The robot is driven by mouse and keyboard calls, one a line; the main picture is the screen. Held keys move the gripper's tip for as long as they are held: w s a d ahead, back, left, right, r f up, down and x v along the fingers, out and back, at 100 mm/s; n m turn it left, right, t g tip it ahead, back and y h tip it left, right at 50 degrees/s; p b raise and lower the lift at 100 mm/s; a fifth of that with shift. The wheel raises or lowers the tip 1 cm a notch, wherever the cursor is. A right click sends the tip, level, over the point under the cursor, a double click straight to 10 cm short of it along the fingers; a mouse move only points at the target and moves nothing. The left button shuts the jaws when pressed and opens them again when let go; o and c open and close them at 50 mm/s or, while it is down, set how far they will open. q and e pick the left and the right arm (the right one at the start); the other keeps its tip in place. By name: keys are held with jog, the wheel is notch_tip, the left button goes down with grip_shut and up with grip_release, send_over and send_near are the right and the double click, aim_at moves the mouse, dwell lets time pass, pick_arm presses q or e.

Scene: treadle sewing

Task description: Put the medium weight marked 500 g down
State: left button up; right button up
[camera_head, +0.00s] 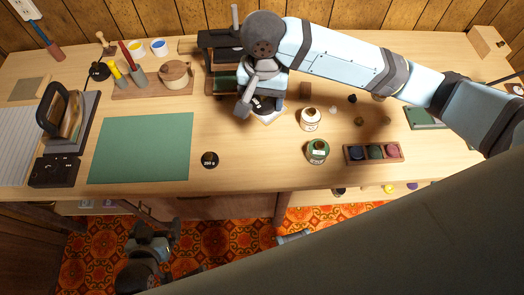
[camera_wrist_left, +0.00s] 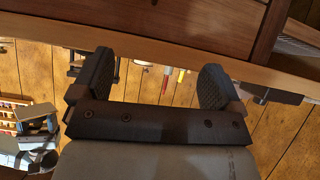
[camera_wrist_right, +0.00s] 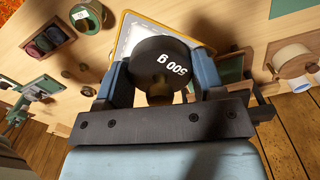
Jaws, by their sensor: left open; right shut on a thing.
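The 500 g weight (camera_wrist_right: 162,60) is a black disc with white lettering. In the right wrist view it sits between the fingers of my right gripper (camera_wrist_right: 165,82), which is shut on it. In the head view the right gripper (camera_head: 256,103) is over a white pad (camera_head: 268,117) at the back middle of the table, and it hides most of the weight. I cannot tell whether the weight touches the pad. My left gripper (camera_wrist_left: 157,80) is open and empty, low in front of the table; the left arm shows at the bottom left of the head view.
A 250 g weight (camera_head: 210,160) lies right of a green mat (camera_head: 142,148). A white jar (camera_head: 310,119), a green jar (camera_head: 317,151) and a tray of spools (camera_head: 373,153) stand right of my right gripper. The sewing machine (camera_head: 222,55) is close behind it. Bare tabletop lies in front.

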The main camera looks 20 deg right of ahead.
jog(key=s+a, duration=0.1)
jog(key=s+r+m, duration=0.1)
jog(key=shift+s+a+r+p, duration=0.2)
jog(key=shift+s+a+p, duration=0.15)
jog(key=shift+s, duration=0.05)
jog(key=shift+s+a+f+m, duration=0.1)
jog(key=shift+s+m, duration=0.2)
jog(key=b, duration=0.3)
send_over(261, 160)
notch_tip(261, 160, down, 16)
jog(key=shift+r, duration=0.2)
notch_tip(261, 160, down, 4)
jog(key=shift+r, duration=0.1)
jog(key=shift+f, duration=0.25)
pick_arm(q)
jog(key=shift+w+d+f, duration=0.1)
jog(key=shift+f, duration=0.65)
jog(key=shift+r, duration=0.2)
jog(key=shift+r, duration=0.1)
pick_arm(e)
jog(key=shift+f, duration=0.15)
pick_arm(q)
jog(key=shift+r+p, duration=0.2)
jog(key=shift+p, duration=0.25)
pick_arm(e)
jog(key=shift+f, duration=0.35)
